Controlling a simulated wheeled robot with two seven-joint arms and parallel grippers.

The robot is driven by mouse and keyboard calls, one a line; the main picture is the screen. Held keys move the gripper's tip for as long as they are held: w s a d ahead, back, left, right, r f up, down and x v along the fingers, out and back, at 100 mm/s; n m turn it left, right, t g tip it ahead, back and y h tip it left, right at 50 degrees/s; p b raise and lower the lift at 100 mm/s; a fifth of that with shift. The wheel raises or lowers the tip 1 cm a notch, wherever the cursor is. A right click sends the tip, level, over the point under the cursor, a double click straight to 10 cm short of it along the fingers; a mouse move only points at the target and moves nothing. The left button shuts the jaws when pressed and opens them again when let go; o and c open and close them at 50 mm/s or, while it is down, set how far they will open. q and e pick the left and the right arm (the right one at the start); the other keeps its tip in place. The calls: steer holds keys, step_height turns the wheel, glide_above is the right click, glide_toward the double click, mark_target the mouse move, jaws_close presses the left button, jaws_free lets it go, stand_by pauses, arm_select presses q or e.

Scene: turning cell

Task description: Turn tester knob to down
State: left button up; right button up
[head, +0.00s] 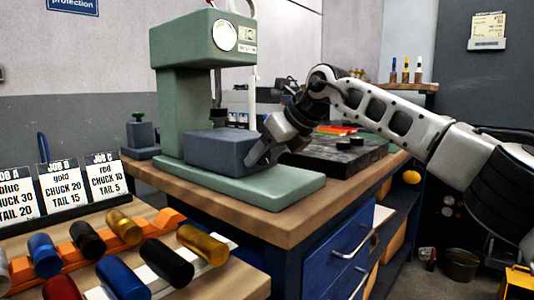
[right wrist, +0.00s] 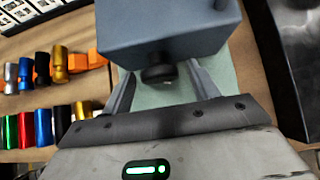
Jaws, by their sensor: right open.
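The green tester (head: 185,105) stands on the wooden bench, with a round white dial at its top. A grey-blue block (head: 212,147) sits on its base and also fills the top of the right wrist view (right wrist: 165,30). A dark round knob (right wrist: 158,74) sticks out of the block's face towards my right gripper. My right gripper (head: 262,155) is open, its fingers on either side of the knob in the right wrist view. I cannot tell whether they touch it. The gripper hides the knob in the head view. My left gripper is not in view.
Coloured cylinders (head: 122,277) lie on racks at the front left, beside job cards (head: 60,190). A black plate (head: 335,155) lies on the bench right of the tester. Blue drawers (head: 335,250) are below the bench edge.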

steer(key=c, duration=1)
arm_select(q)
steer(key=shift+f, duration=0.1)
arm_select(e)
steer(key=shift+o, duration=0.3)
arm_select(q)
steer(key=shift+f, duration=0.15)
arm_select(e)
steer(key=shift+b, duration=0.3)
steer(key=shift+s+f+n+t+h+b, duration=0.1)
steer(key=shift+f+n+t+h+b, duration=0.05)
steer(key=shift+n+t+h+b, duration=0.4)
steer(key=shift+s+a+n+t+h+b, duration=0.15)
steer(key=shift+n+t+h+b, duration=0.6)
steer(key=shift+b, duration=0.5)
steer(key=shift+t+h+b, duration=0.4)
steer(key=shift+t+b, duration=0.2)
steer(key=shift+b, duration=0.1)
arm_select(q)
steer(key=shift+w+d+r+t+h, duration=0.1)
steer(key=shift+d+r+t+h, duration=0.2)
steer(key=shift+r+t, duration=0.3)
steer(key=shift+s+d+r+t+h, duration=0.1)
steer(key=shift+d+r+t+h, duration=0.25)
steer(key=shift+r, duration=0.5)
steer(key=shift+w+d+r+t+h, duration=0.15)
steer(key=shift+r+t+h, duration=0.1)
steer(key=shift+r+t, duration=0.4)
